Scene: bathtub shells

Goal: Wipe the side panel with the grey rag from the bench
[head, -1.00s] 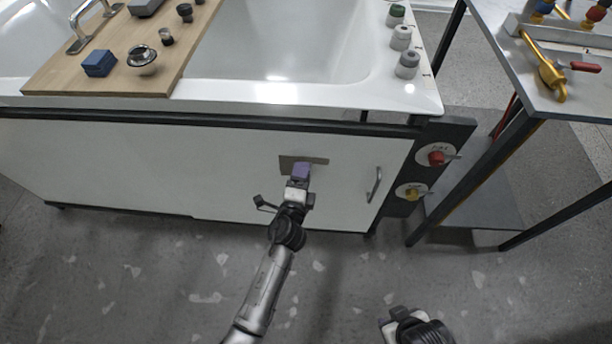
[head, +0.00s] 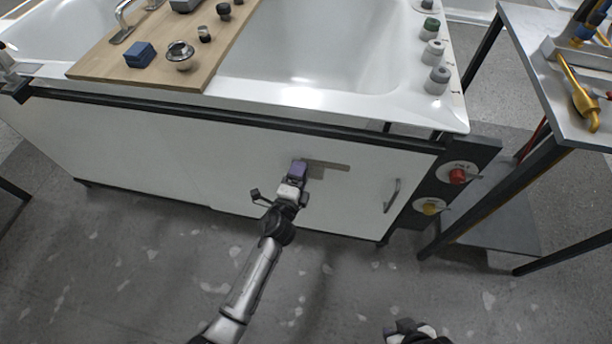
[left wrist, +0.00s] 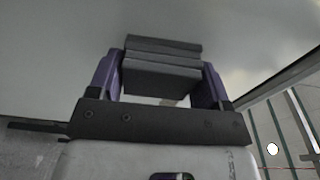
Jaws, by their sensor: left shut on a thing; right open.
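My left gripper (head: 298,170) has purple fingers and is at the white side panel (head: 226,166) of the tub. In the left wrist view it (left wrist: 162,85) is shut on the grey rag (left wrist: 162,66), a folded block close to the panel face. A grey-brown patch (head: 330,165) shows on the panel just right of the fingers. My right gripper (head: 408,328) is low at the bottom edge of the head view, away from the panel, open; its fingertips are hardly visible.
A panel handle (head: 391,195) and red (head: 457,175) and yellow (head: 430,207) valve knobs are to the right. The bench (head: 532,60) with a gold tool (head: 580,97) stands further right. A wooden board (head: 170,72) with small items lies across the tub. Floor in front is clear.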

